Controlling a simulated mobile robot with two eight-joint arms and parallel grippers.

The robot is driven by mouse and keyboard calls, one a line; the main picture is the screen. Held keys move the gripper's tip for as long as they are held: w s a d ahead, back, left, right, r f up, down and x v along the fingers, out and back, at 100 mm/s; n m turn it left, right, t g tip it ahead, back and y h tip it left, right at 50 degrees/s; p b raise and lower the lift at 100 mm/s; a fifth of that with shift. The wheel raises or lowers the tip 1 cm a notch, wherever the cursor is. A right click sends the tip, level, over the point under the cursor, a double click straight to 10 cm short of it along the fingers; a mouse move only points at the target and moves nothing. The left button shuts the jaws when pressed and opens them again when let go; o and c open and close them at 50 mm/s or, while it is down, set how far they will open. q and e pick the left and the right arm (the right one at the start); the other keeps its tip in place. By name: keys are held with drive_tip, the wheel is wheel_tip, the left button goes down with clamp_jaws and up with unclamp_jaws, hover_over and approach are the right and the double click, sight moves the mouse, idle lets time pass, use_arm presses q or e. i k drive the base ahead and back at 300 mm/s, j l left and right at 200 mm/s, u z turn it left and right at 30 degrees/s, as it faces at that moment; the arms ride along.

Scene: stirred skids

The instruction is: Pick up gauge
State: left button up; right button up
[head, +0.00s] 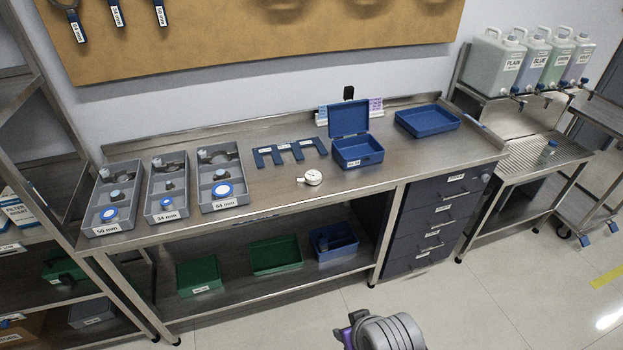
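The gauge (313,178) is a small round white dial with a short stem pointing left. It lies on the bare steel top of the workbench (270,199), in front of the open blue case (358,152) and a little to its left. Nothing touches the gauge. A grey and purple part of my own arm shows at the bottom edge, well below the bench; its fingers cannot be made out. No other gripper is in the picture.
Three grey trays (118,225) stand at the bench's left. Dark blue notched plates (290,152) lie behind the gauge. A blue tray (427,121) sits at the right back. Drawers (428,224) are under the right end. The bench top in front of the gauge is clear.

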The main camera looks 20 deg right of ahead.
sight(313, 177)
drive_tip(key=i, duration=0.65)
drive_tip(key=i+j+z, duration=0.15)
drive_tip(key=i, duration=0.55)
